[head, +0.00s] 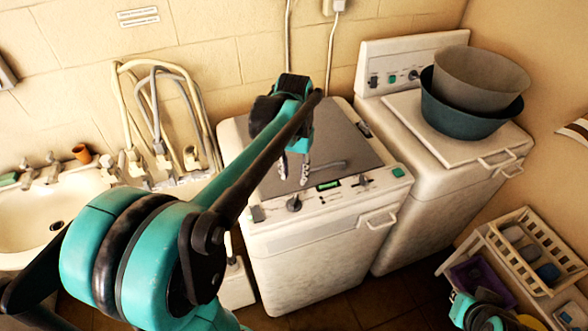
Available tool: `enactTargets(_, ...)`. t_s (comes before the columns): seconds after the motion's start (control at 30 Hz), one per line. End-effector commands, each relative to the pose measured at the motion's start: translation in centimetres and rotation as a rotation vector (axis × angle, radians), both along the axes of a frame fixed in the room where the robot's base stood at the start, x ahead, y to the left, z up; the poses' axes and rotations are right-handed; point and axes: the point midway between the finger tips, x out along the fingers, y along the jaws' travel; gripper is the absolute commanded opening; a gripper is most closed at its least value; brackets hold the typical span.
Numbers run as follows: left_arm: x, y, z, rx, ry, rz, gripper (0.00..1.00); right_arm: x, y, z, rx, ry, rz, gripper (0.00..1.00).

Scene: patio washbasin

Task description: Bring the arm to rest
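My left arm reaches in from the lower left, and its gripper (294,170) hangs over the grey lid of the left washing machine (270,240). The two metal fingers point down with a gap between them. The gripper is open and nothing shows between the fingers. I cannot tell how high above the lid the fingertips are. A small teal and dark piece, perhaps of my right arm, shows at the bottom right edge. No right gripper fingers can be seen.
A second white machine (440,190) bears a grey basin (480,75) nested in a dark teal basin (465,118). A white basket rack (520,255) stands at the lower right.

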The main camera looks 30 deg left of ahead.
Motion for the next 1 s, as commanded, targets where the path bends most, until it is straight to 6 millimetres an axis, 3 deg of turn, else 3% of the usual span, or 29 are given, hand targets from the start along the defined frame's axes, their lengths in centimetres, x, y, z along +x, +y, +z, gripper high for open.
enactTargets(0.2, -0.1, 0.0, 1.2, 0.000, 0.000, 0.000, 0.34, 0.0, 0.0, 0.0, 0.000, 0.000, 0.000, 0.00)
enactTargets(0.7, -0.2, -0.1, 1.1, 0.001, -0.005, -0.002, 0.34, 0.0, 0.0, -0.1, 0.000, 0.000, 0.000, 0.00)
enactTargets(0.87, -1.6, -1.8, -0.3, 0.016, -0.075, -0.023, 0.34, 0.0, 0.0, -1.7, 0.000, 0.000, 0.000, 0.00)
enactTargets(1.0, -4.4, -4.5, -3.2, 0.039, -0.214, -0.063, 0.34, 0.0, 0.0, -4.2, 0.000, 0.000, 0.000, 0.00)
